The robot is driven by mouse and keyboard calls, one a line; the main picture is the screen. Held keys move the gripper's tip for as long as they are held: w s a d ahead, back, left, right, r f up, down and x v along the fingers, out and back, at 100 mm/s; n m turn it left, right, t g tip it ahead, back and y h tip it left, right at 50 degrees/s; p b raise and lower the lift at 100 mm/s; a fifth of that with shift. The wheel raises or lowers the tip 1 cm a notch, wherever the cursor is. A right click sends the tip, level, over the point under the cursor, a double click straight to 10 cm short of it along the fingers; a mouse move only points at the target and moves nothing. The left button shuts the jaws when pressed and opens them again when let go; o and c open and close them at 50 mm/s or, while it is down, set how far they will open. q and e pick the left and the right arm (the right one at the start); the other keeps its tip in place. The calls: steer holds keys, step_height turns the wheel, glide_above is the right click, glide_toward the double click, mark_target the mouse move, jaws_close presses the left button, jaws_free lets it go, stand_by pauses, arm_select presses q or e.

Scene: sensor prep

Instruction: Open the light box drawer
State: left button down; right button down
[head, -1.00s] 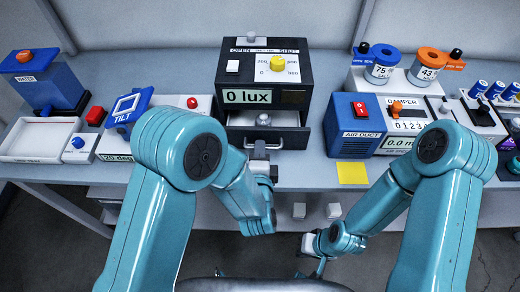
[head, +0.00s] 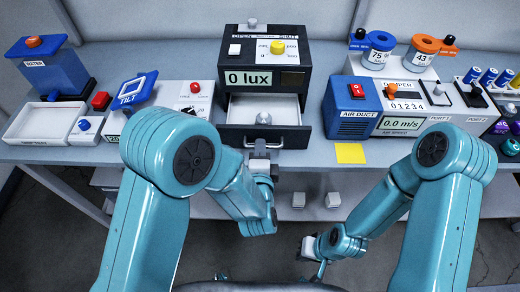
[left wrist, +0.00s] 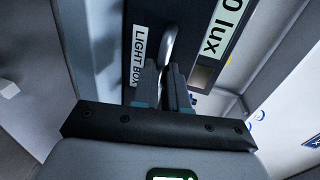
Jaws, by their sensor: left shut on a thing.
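The light box (head: 232,62) is a black box with a "0 lux" display, standing at the middle of the bench. Its drawer (head: 295,125) is pulled out towards me, showing a pale interior with a silver domed knob-like thing (head: 263,118) inside. My left gripper (head: 260,150) is at the drawer front. In the left wrist view its fingers (left wrist: 170,85) are closed around the silver drawer handle (left wrist: 172,42), beside the "LIGHT BOX" label (left wrist: 138,55). My right gripper (head: 308,246) hangs low in front of the bench, away from the drawer; its jaws are too small to judge.
The blue air duct box (head: 350,115) stands right of the drawer, with a yellow note (head: 350,153) at the bench edge. The tilt device (head: 135,90) and white tray (head: 45,125) are at left. Two small pale blocks (head: 298,200) show below the bench.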

arm_select(q)
steer(key=shift+s, duration=0.2)
steer(key=shift+w, duration=0.1)
steer(key=c, duration=1.2)
jaws_free()
steer(key=shift+w, duration=0.1)
